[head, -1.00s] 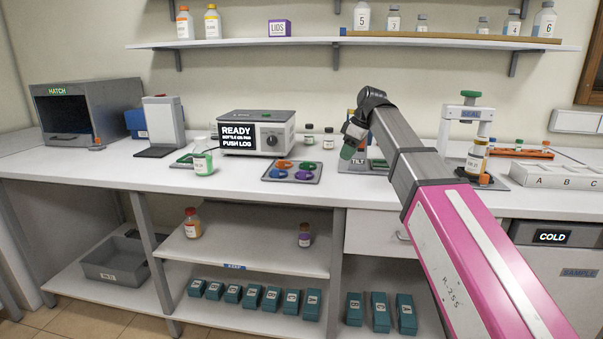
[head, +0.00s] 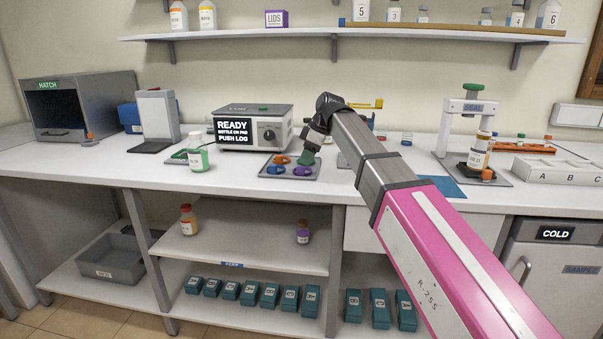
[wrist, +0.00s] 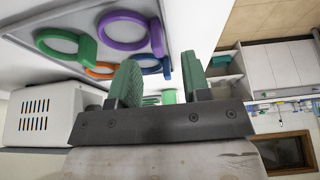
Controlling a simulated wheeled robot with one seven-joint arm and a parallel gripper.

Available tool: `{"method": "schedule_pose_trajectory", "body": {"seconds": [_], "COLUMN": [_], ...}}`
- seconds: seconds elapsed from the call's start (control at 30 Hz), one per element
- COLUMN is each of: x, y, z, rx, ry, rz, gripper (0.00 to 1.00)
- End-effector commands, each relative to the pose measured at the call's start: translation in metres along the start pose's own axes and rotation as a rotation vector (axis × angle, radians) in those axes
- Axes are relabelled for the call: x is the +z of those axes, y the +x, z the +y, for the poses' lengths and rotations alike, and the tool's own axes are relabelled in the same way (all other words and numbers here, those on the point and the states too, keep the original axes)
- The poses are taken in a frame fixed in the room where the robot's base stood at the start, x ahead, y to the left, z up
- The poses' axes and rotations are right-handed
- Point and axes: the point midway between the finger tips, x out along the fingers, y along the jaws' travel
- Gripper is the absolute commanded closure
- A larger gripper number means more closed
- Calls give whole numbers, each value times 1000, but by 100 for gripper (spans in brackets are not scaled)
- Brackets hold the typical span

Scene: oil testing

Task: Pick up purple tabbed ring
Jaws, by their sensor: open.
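The purple tabbed ring (head: 302,171) lies at the front right of a small grey tray (head: 268,175) on the bench. My gripper (head: 309,156) hangs over the tray's right side, close to the purple ring. In the wrist view its green fingers (wrist: 160,78) are apart with nothing between them. The fingers look apart from the ring; the exact height gap is unclear.
The tray also holds an orange ring (head: 281,160), a blue ring (head: 275,170) and a green ring (wrist: 58,42). The READY machine (head: 253,127) stands right behind the tray. A green-filled beaker (head: 198,160) stands to the left. The bench front is clear.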

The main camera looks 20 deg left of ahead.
Motion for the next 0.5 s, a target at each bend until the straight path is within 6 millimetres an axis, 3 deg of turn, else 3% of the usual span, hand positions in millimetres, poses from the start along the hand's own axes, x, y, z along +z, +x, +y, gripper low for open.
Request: {"method": "schedule_pose_trajectory", "body": {"seconds": [0.3,0.5], "x": [-5,-5], "y": [41,48], "z": [3,3], "rx": [-2,0], "ry": [1,1], "rz": [-2,-1], "gripper": [56,56]}}
